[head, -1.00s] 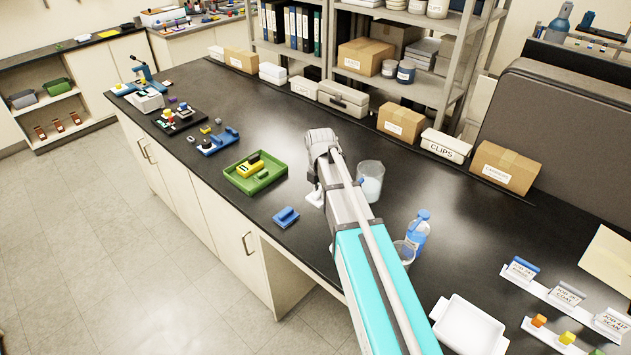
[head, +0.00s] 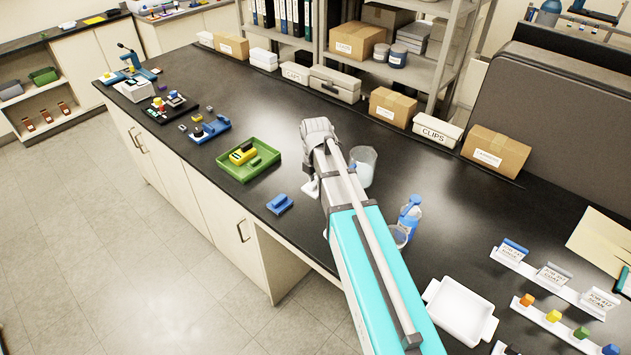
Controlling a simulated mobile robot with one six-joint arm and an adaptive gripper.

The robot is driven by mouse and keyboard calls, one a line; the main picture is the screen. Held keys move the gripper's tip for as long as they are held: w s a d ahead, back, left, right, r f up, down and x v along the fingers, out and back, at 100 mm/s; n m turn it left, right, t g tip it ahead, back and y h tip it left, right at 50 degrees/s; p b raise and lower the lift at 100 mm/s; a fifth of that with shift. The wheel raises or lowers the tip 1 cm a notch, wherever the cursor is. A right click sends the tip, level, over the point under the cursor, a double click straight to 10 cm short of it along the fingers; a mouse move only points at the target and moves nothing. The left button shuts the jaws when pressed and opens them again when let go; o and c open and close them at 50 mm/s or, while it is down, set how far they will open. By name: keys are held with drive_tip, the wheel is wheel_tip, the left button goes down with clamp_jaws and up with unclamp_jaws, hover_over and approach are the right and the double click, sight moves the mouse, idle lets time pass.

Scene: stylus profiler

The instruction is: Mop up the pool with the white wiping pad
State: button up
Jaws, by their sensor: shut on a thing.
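My arm reaches over the black bench, and its wrist hides most of my gripper (head: 313,177). A small part of the white wiping pad (head: 310,188) shows at the left side of the arm, low at the bench top. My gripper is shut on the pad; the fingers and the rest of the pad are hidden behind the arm. I cannot make out the pool; the bench behind and under the arm is hidden.
A glass beaker (head: 363,166) stands close right of the arm. A blue-capped bottle (head: 410,216) and a clear vessel (head: 398,236) stand nearer. A blue block (head: 279,204) and a green tray (head: 266,169) lie left. A white tray (head: 459,312) is at front right.

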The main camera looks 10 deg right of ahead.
sight(315, 191)
clamp_jaws()
drive_tip(key=shift+f, duration=0.1)
wheel_tip(315, 191, down, 4)
drive_tip(key=b, duration=0.4)
drive_tip(key=shift+a, duration=0.1)
idle(0.4)
